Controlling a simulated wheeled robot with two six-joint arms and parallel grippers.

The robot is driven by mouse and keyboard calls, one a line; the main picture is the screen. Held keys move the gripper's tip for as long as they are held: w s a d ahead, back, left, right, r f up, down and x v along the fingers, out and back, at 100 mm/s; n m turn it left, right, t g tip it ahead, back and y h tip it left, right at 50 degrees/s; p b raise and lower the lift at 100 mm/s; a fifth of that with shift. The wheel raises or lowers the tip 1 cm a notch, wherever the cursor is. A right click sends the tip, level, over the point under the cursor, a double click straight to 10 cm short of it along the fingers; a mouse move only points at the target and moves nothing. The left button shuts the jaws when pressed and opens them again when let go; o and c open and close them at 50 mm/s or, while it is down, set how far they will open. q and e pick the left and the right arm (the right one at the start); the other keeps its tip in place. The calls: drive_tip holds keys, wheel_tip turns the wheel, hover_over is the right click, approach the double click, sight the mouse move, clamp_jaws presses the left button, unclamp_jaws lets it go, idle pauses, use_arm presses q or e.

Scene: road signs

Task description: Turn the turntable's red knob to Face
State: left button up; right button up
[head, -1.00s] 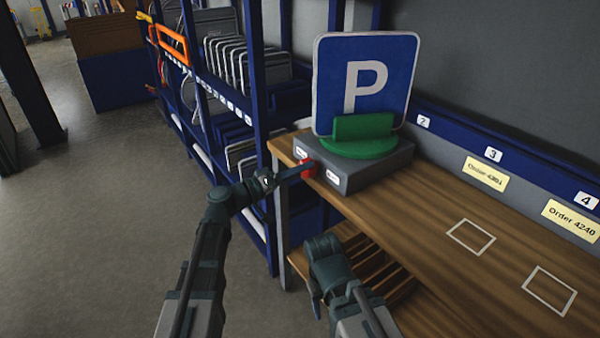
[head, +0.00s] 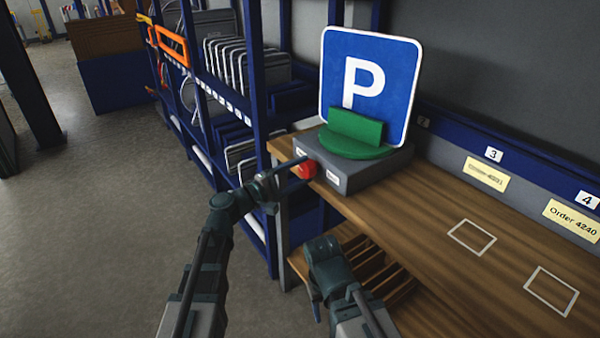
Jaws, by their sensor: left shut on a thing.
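A blue parking sign (head: 350,90) with a white P stands upright in a green holder (head: 355,139) on the turntable's grey base (head: 362,177). The red knob (head: 308,170) is on the base's left front side, between two small white labels too small to read. My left gripper (head: 301,166) is shut on the red knob, with one dark finger along its upper side. The sign's face is turned somewhat to the left. My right gripper (head: 316,303) hangs low in front of the bench, away from the turntable; its fingers do not show clearly.
The turntable stands at the left end of a wooden bench (head: 430,215) with white square outlines (head: 471,238) on it. A blue rack (head: 257,80) with panels stands behind on the left. A slatted lower shelf (head: 375,268) is under the bench. The floor at left is clear.

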use_arm(q)
drive_tip(key=shift+n, duration=1.3)
drive_tip(key=o, duration=1.4)
drive_tip(key=b+v, duration=0.1)
drive_tip(key=v, duration=1.3)
drive_tip(key=shift+s+d, duration=0.15)
drive_tip(key=shift+d, duration=0.05)
drive_tip(key=shift+y, duration=0.3)
